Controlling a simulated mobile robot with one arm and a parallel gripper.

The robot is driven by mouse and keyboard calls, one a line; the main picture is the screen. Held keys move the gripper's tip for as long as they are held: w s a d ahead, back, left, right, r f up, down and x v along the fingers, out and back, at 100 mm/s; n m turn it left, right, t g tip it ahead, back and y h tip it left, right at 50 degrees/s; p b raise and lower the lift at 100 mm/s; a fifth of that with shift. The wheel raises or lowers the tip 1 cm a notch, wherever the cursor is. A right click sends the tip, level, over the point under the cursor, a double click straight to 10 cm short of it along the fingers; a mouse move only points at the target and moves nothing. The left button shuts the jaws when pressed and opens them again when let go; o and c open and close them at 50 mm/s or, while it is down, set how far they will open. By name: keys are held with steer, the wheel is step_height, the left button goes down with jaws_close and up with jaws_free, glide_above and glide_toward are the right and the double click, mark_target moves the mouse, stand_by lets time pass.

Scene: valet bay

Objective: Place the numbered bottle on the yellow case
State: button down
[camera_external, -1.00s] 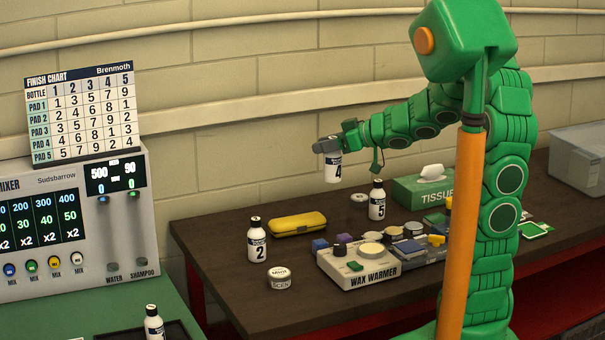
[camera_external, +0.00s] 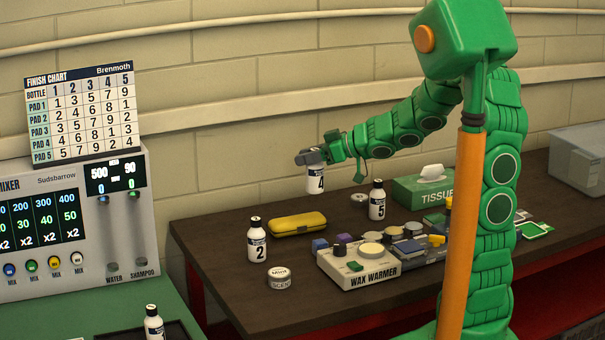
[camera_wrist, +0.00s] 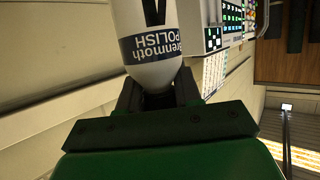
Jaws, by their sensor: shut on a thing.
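My gripper (camera_external: 311,158) is shut on the top of a white bottle marked 4 (camera_external: 315,181) and holds it upright in the air above the dark table. In the wrist view the same bottle (camera_wrist: 150,45) shows a dark "Polish" band, with the jaws around its neck end. The yellow case (camera_external: 297,224) lies closed on the table, below and a little left of the held bottle, with a clear gap between them. Bottle 2 (camera_external: 257,242) stands left of the case. Bottle 5 (camera_external: 377,201) stands to its right.
A wax warmer (camera_external: 362,278) with several small pots stands in front right of the case. A round tin (camera_external: 279,278) sits at the front. A tissue box (camera_external: 424,188) stands behind right. The wall is close behind the table (camera_external: 215,245).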

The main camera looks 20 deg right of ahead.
steer(key=shift+w+a+f, duration=0.25)
steer(key=shift+w+f, duration=0.95)
steer(key=shift+f, duration=0.45)
steer(key=shift+w+a+f, duration=0.3)
steer(key=shift+w+f, duration=0.9)
steer(key=shift+f, duration=0.45)
steer(key=shift+w+a+f, duration=0.25)
steer(key=shift+w+f, duration=0.95)
steer(key=shift+f, duration=0.45)
steer(key=shift+f, duration=0.2)
steer(key=c, duration=0.8)
jaws_free()
steer(key=shift+r, duration=0.1)
steer(key=shift+r, duration=0.15)
steer(key=shift+v, duration=6)
